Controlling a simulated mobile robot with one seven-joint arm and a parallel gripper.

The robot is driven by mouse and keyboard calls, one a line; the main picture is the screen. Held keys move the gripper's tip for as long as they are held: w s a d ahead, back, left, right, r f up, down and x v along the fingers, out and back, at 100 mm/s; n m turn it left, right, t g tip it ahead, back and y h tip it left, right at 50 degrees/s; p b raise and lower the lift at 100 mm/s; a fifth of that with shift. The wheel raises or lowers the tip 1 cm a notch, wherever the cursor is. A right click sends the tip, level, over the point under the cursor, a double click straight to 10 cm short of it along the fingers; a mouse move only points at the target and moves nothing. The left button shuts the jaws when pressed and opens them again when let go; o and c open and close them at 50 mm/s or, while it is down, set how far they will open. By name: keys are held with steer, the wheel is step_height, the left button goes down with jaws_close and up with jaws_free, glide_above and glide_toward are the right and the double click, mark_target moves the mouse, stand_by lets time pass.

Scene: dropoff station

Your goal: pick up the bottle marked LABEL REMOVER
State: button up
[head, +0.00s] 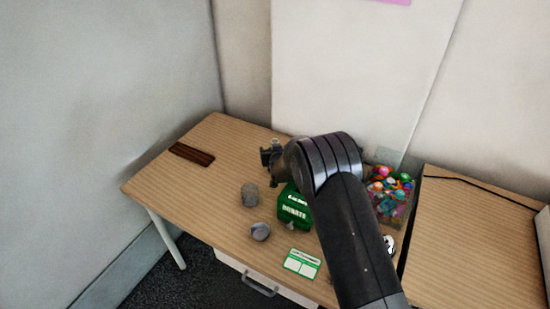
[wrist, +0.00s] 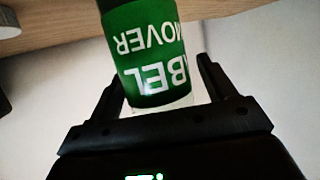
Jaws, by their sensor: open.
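The LABEL REMOVER bottle (wrist: 150,58) fills the upper middle of the wrist view. It has a green label with large white upside-down letters, a dark end at the top and a pale clear end toward my gripper. My gripper (wrist: 160,68) is open, with one dark finger on each side of the bottle in the picture. I cannot tell whether either finger touches it. In the head view my gripper (head: 268,160) is above the wooden table. A green item with white lettering (head: 294,208) stands below it, partly behind my arm; I cannot tell if it is the bottle.
The wooden table (head: 165,188) also holds a grey cylinder (head: 249,194), a grey round cup (head: 260,231), a green-and-white card (head: 302,263) and dark brown strips (head: 192,153). A bin of colourful items (head: 390,190) is right of my arm. The table's left part is mostly clear.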

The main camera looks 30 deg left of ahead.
steer(key=shift+w, duration=0.1)
steer(key=c, duration=1.2)
